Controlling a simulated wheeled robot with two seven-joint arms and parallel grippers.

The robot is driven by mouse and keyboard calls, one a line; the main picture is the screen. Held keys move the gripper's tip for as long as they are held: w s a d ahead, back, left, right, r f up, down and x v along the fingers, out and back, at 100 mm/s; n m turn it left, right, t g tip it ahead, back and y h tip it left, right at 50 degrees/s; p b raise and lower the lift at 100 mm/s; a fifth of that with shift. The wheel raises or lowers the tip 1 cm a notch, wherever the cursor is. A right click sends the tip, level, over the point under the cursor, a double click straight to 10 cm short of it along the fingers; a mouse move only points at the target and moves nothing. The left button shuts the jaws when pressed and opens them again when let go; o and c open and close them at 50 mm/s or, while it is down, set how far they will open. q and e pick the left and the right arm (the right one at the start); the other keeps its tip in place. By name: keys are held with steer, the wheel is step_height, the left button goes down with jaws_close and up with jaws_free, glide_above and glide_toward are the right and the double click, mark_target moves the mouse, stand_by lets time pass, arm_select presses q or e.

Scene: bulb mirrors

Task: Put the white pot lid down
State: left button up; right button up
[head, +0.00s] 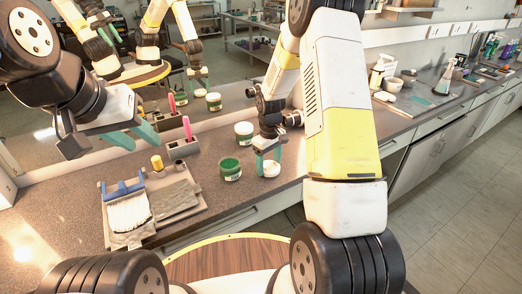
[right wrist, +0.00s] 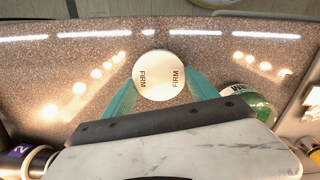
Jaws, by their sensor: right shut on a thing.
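The white pot lid (right wrist: 160,76), a round disc marked "FIRM", is between the teal fingers of my right gripper (right wrist: 150,95). In the head view the lid (head: 270,169) shows low at the fingertips of my right gripper (head: 267,160), close over the speckled counter. I cannot tell whether it touches the counter. An open pot with green contents (head: 230,168) stands just left of the lid; it also shows at the right in the right wrist view (right wrist: 250,104). My left gripper (head: 133,138) is open and empty above the counter's left part.
A lidded pot (head: 243,133) stands behind the lid. A grey holder with a pink tool (head: 183,147) and a grey tray with a brush (head: 128,212) lie to the left. A mirror along the back reflects my arms. Bare counter (head: 240,195) lies in front of the open pot.

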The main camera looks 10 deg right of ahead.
mark_target(269, 166)
steer(key=o, duration=1.3)
steer(key=s+r+m+t, duration=0.1)
steer(key=s+r, duration=0.3)
steer(key=r, duration=0.9)
steer(key=s+r+m+t, duration=0.1)
steer(key=s+r, duration=0.4)
steer(key=r, duration=0.7)
steer(key=s+r+m+t, duration=0.1)
steer(key=s+r, duration=0.1)
steer(key=s, duration=0.3)
steer(key=s+a+r+m+t+y, duration=0.1)
steer(key=s+r, duration=0.1)
steer(key=s, duration=0.3)
steer(key=s+a+r+m+t+y, duration=0.1)
steer(key=s+r+m+t, duration=0.1)
steer(key=s, duration=0.3)
steer(key=shift+s+r, duration=0.3)
steer(key=shift+s, duration=0.1)
